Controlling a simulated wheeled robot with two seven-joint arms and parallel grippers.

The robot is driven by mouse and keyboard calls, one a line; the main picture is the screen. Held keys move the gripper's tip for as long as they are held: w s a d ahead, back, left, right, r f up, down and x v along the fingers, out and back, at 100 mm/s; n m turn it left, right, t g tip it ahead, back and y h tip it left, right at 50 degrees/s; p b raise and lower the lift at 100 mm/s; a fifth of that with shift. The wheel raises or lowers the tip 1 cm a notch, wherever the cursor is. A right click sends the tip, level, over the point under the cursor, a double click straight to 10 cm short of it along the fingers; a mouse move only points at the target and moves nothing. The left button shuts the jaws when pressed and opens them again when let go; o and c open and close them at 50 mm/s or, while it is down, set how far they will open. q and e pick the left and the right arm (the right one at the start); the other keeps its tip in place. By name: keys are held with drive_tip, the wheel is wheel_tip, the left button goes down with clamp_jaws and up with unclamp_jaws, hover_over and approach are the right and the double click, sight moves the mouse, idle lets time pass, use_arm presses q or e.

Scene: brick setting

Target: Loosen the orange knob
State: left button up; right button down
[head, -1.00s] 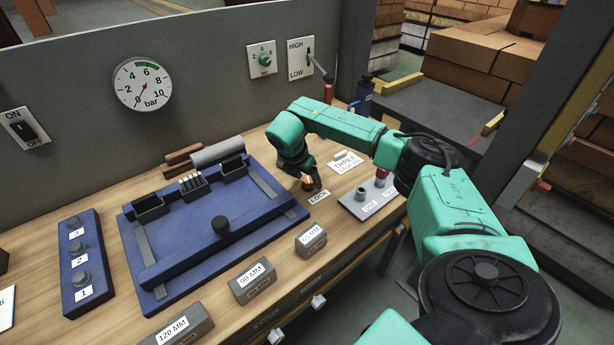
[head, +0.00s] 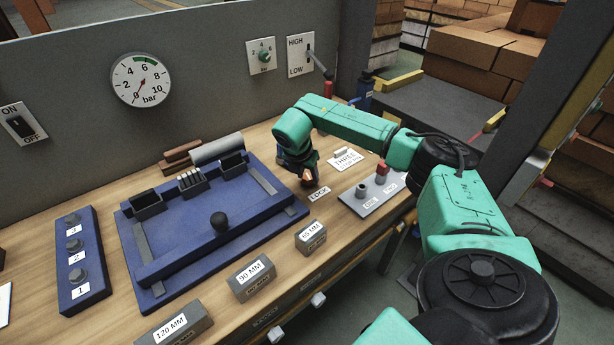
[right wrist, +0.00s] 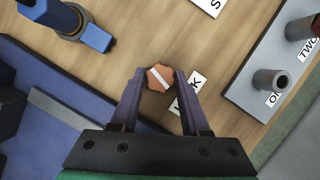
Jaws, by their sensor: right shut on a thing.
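The orange knob (right wrist: 160,78) is a lobed knob with a white stripe across its top. In the right wrist view it sits between the fingertips of my right gripper (right wrist: 158,84), which is shut on it. In the head view the right gripper (head: 308,178) points down at the knob beside the LOCK label (head: 319,194); the knob is mostly hidden there. The LOCK label also shows in the right wrist view (right wrist: 190,92), partly covered by a finger. My left gripper is not in view.
The blue fixture (head: 190,238) with a black ball handle (head: 219,222) lies left of the knob. A grey plate (head: 372,198) with posts marked ONE and TWO is to the right. Marked blocks, such as 65 MM (head: 311,236), stand along the front edge.

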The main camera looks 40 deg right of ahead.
drive_tip(key=n+t+b, duration=0.1)
drive_tip(key=n, duration=0.2)
drive_tip(key=n+t+y+b, duration=0.1)
drive_tip(key=n+b, duration=0.1)
drive_tip(key=n, duration=0.1)
drive_tip(key=shift+s+d+f+y, duration=0.15)
drive_tip(key=shift+d+y, duration=0.05)
drive_tip(key=shift+y, duration=0.1)
drive_tip(key=n+y+b, duration=0.1)
drive_tip(key=n, duration=0.2)
drive_tip(key=shift+d+b, duration=0.1)
drive_tip(key=shift+b, duration=0.2)
drive_tip(key=n+y, duration=0.1)
drive_tip(key=n, duration=0.1)
drive_tip(key=shift+n+t+b, duration=0.3)
drive_tip(key=shift+n, duration=0.1)
drive_tip(key=n, duration=0.1)
drive_tip(key=n+y, duration=0.1)
drive_tip(key=n, duration=0.1)
drive_tip(key=shift+d+r+n, duration=0.1)
drive_tip(key=shift+r+n, duration=0.15)
drive_tip(key=shift+n, duration=0.05)
drive_tip(key=n+y, duration=0.1)
drive_tip(key=n, duration=0.1)
drive_tip(key=n+g+y+p, duration=0.1)
drive_tip(key=n, duration=0.2)
drive_tip(key=shift+d, duration=0.1)
drive_tip(key=shift+n, duration=0.3)
drive_tip(key=shift+c, duration=1.9)
unclamp_jaws()
